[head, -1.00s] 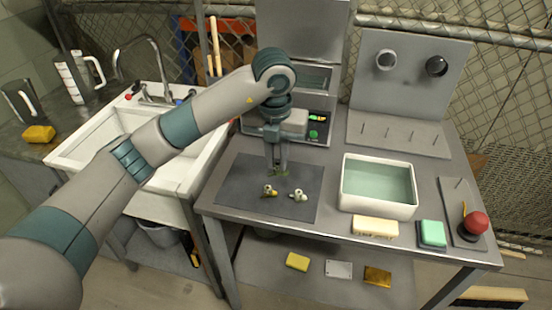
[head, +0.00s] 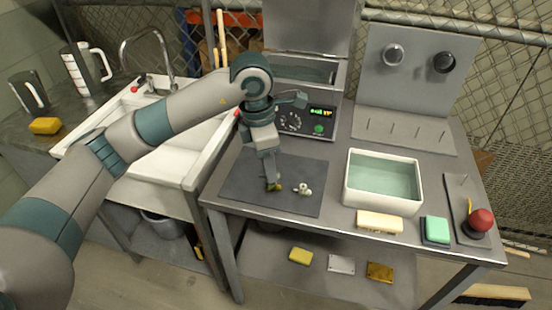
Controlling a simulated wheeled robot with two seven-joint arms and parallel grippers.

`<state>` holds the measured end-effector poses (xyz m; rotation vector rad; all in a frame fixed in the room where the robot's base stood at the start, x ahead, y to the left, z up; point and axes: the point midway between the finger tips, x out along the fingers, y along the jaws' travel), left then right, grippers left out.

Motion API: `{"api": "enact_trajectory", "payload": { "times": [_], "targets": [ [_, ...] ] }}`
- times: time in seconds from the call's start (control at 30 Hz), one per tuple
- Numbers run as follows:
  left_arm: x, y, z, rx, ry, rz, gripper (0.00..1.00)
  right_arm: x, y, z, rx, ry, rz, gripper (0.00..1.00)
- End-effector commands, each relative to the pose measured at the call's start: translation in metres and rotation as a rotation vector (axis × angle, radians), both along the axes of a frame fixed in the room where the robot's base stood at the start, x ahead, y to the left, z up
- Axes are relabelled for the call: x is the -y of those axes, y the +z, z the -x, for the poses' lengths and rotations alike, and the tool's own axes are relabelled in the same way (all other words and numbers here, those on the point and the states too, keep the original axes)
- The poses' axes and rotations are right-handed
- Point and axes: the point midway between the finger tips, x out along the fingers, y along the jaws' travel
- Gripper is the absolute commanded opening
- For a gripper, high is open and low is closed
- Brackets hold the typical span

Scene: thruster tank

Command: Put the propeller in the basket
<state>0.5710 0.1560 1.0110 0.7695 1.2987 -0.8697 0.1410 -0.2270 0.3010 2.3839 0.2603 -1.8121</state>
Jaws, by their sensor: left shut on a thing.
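My left gripper (head: 272,183) points down low over the dark mat (head: 240,185) on the steel table. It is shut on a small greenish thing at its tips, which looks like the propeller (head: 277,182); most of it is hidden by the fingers. A small yellow-and-white part (head: 274,188) shows right at the fingertips, and I cannot tell whether they touch. A second small white-grey part (head: 303,190) lies on the mat just to the right. I cannot clearly make out a basket; an open steel unit (head: 318,70) with a control panel stands behind the mat. My right gripper is not in view.
A white tank of water (head: 384,182) stands right of the mat. A pegged panel (head: 405,130) is behind. A white sink (head: 160,150) is left.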

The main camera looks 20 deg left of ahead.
Motion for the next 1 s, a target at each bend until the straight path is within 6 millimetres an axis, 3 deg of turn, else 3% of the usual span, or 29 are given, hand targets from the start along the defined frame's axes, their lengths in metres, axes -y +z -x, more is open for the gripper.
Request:
{"api": "enact_trajectory", "payload": {
  "times": [0.8, 1.0],
  "targets": [
    [-0.037, -0.023, 0.087, -0.001, -1.631, -0.001, 0.00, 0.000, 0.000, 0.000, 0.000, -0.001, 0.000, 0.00],
    [-0.045, -0.027, 0.106, -0.001, -1.934, -0.001, 0.00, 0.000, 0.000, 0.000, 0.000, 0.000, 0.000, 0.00]
  ]
}}
